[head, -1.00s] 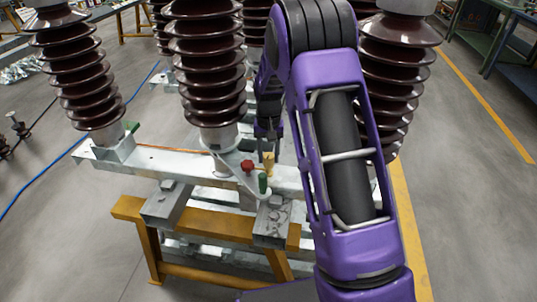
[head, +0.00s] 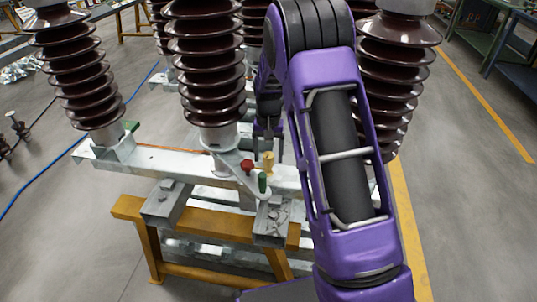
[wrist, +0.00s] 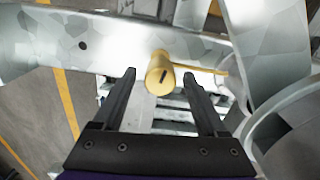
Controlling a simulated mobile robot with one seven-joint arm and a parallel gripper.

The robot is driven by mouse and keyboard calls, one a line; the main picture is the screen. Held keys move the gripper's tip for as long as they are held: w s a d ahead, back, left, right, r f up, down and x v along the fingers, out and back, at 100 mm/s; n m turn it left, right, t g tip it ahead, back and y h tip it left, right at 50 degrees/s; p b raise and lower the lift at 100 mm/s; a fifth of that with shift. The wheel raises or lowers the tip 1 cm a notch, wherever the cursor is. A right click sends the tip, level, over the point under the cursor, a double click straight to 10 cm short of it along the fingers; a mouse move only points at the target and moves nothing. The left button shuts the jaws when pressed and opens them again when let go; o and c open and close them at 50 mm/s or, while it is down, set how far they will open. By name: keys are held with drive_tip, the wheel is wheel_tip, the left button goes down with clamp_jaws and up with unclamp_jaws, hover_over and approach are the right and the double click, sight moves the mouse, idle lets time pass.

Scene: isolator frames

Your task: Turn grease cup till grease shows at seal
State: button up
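The grease cup (head: 267,160) is a small brass-coloured cylinder on the pale metal beam. In the wrist view the cup (wrist: 159,78) shows a dark mark on its end face. My gripper (head: 268,148) points down at the cup. In the wrist view my gripper (wrist: 160,75) is open, with one black finger on each side of the cup and gaps between; no contact is visible. I cannot make out the seal or any grease.
A red knob (head: 247,165) and a green cylinder (head: 263,183) stand close beside the cup. A ribbed brown insulator (head: 207,70) rises just left of my gripper. The beam (head: 180,171) rests on a yellow trestle (head: 190,222). A thin yellow strip (wrist: 205,69) runs right from the cup.

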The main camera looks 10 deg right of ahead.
sight(269, 154)
wheel_tip(269, 154, up, 17)
drive_tip(key=p, duration=0.2)
drive_tip(key=shift+r, duration=0.2)
idle(0.5)
